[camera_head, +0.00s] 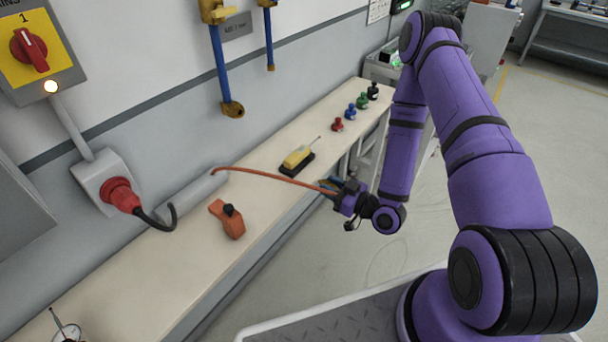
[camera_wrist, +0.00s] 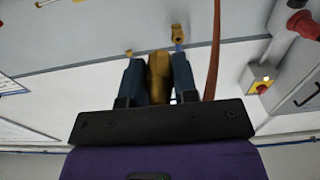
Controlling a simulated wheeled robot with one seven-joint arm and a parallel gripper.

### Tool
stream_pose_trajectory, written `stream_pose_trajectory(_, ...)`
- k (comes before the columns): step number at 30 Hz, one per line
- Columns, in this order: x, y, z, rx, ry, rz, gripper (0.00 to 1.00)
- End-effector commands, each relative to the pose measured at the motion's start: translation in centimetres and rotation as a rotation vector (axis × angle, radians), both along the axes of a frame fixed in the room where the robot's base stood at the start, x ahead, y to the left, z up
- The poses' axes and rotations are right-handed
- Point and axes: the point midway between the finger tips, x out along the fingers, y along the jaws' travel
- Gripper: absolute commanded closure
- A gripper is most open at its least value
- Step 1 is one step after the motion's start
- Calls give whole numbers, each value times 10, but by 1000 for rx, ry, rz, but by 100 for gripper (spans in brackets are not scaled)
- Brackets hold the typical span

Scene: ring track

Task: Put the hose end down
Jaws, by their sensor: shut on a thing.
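The orange-brown hose (camera_head: 275,177) runs from a grey cylinder on the bench to my gripper (camera_head: 329,186), which is out past the bench's front edge. In the wrist view, my gripper's two blue fingers (camera_wrist: 158,83) are shut on the brass-coloured hose end (camera_wrist: 159,72). The hose also shows in the wrist view (camera_wrist: 213,58), passing just right of the fingers. In the head view, the hose end itself is mostly hidden by the fingers.
On the bench (camera_head: 290,205) stand an orange tool (camera_head: 228,218), a yellow block on a black base (camera_head: 297,158) and several small coloured bottles (camera_head: 362,103). A red plug (camera_head: 121,195) and blue pipes (camera_head: 219,60) are on the wall.

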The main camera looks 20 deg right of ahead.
Motion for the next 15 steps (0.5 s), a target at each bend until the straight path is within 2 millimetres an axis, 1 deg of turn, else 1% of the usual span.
stream_pose_trajectory(6, 49, 8, -3, -1, -7, 1, 100)
stream_pose_trajectory(15, 114, 17, -10, 0, -4, 0, 100)
